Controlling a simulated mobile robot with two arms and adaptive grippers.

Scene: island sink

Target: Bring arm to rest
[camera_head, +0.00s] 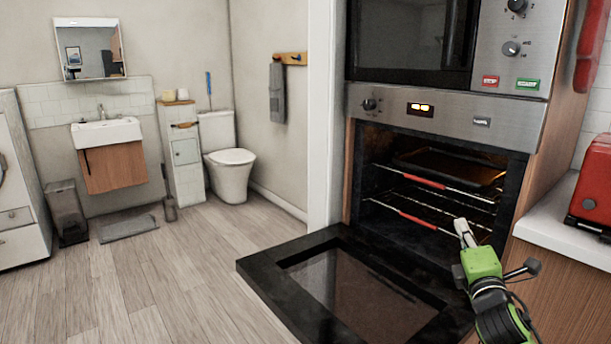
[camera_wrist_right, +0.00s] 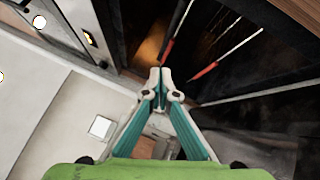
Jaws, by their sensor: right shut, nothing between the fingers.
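My right gripper (camera_head: 463,229) is in front of the open oven at the right of the head view. It is shut and empty, its fingertips pointing up toward the oven opening. In the right wrist view its two teal fingers meet at their pale tips (camera_wrist_right: 160,82). The oven door (camera_head: 350,290) is folded down flat, below and to the left of the gripper. My left gripper is not in view.
The oven (camera_head: 440,185) holds racks with red front strips and a dark tray (camera_head: 450,168). A counter (camera_head: 560,225) with a red appliance (camera_head: 592,190) stands at the right. The wooden floor (camera_head: 160,280) at the left is clear. A toilet (camera_head: 232,170) and sink (camera_head: 106,132) stand behind.

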